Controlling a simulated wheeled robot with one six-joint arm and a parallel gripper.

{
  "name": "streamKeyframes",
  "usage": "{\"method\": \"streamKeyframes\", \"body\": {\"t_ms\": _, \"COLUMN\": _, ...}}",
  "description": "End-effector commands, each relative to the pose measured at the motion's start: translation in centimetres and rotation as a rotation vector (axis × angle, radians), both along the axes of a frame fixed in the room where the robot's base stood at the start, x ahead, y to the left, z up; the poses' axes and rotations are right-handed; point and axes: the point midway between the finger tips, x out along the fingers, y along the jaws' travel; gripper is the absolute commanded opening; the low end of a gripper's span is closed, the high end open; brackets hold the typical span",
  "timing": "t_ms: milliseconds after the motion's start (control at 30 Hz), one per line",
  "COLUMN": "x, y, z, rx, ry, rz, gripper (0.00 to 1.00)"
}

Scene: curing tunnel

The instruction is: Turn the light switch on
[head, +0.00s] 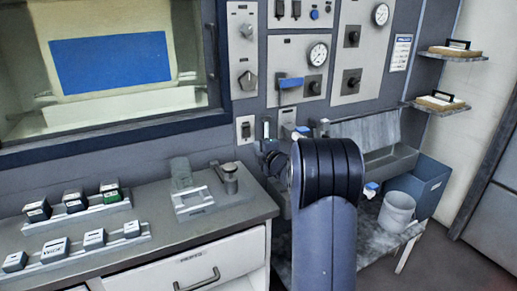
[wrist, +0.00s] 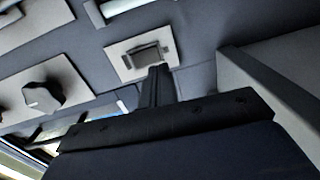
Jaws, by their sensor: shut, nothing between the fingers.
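The light switch is a pale square plate with a dark-framed grey rocker on the wall. It shows in the head view (head: 246,129) right of the window, and in the wrist view (wrist: 140,52) at the upper middle. My gripper (wrist: 158,72) is shut and empty. Its tip overlaps the lower edge of the switch plate in the wrist view; I cannot tell whether it touches. In the head view my gripper (head: 268,148) is small and dark, just right of and below the switch, partly hidden by my arm. I cannot tell which way the rocker is pressed.
A knob panel (head: 243,50) is above the switch, with gauge panels to its right. A grey counter (head: 150,238) with trays and small blocks lies below left. A metal basin (head: 390,162), white bucket (head: 397,209) and blue bin (head: 430,180) are at the right.

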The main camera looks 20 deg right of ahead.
Motion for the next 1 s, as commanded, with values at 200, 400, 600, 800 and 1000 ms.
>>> {"method": "streamKeyframes", "body": {"t_ms": 200, "x": -3.3, "y": -0.1, "z": -0.6, "rx": 0.000, "ry": 0.002, "rz": -0.001, "gripper": 0.00}}
{"method": "streamKeyframes", "body": {"t_ms": 400, "x": -6.5, "y": -0.2, "z": -1.0, "rx": 0.001, "ry": 0.002, "rz": 0.000, "gripper": 0.00}}
{"method": "streamKeyframes", "body": {"t_ms": 600, "x": -8.2, "y": -0.2, "z": -1.1, "rx": 0.000, "ry": 0.001, "rz": 0.001, "gripper": 0.00}}
{"method": "streamKeyframes", "body": {"t_ms": 800, "x": -8.5, "y": -0.2, "z": -1.1, "rx": 0.000, "ry": 0.001, "rz": 0.001, "gripper": 0.00}}
{"method": "streamKeyframes", "body": {"t_ms": 1000, "x": -8.4, "y": -0.2, "z": -1.1, "rx": 0.000, "ry": 0.001, "rz": 0.001, "gripper": 0.00}}
